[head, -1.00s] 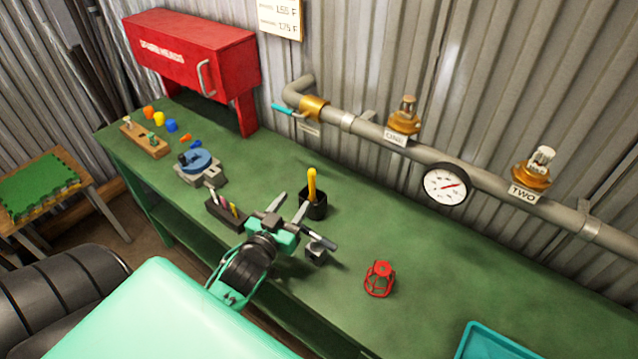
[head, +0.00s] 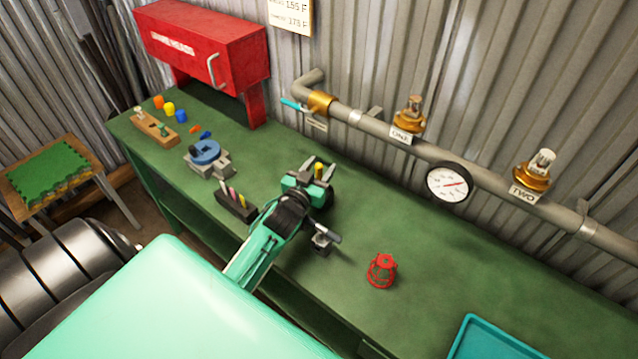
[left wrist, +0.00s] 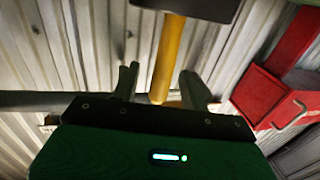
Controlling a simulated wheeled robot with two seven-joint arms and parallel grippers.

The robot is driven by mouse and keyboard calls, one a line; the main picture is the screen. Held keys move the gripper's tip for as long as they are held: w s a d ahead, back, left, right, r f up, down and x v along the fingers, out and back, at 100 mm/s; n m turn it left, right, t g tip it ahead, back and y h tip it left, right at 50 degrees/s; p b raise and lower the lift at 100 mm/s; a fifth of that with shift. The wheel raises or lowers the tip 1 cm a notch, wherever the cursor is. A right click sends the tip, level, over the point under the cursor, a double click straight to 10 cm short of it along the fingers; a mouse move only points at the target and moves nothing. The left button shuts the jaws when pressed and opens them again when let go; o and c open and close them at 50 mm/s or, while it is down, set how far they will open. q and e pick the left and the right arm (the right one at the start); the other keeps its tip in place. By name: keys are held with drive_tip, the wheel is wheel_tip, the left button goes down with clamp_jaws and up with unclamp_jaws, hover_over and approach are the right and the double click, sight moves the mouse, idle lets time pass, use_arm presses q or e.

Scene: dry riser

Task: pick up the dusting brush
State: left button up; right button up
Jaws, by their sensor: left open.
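The dusting brush appears to be the yellow handle (head: 319,171) standing in a black cup (head: 328,196) on the green bench; its lower end is hidden in the cup. My left gripper (head: 316,172) is open at the handle, with a finger on either side of it in the picture. In the left wrist view the yellow handle (left wrist: 168,55) shows between the two open fingers (left wrist: 160,78), and the black cup (left wrist: 190,8) is at the top edge. Contact with the fingers cannot be told. My right gripper is not in view.
A dark holder (head: 236,207) and a blue-topped device (head: 206,155) lie left of my arm. A small grey metal part (head: 322,241) and a red cage (head: 381,270) lie to the right. A pipe with a gauge (head: 447,183) runs along the wall behind.

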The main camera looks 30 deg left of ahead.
use_arm(q)
drive_tip(key=shift+w, duration=0.7)
drive_tip(key=shift+c, duration=0.5)
clamp_jaws()
drive_tip(key=shift+a+r, duration=0.1)
drive_tip(key=shift+r, duration=0.05)
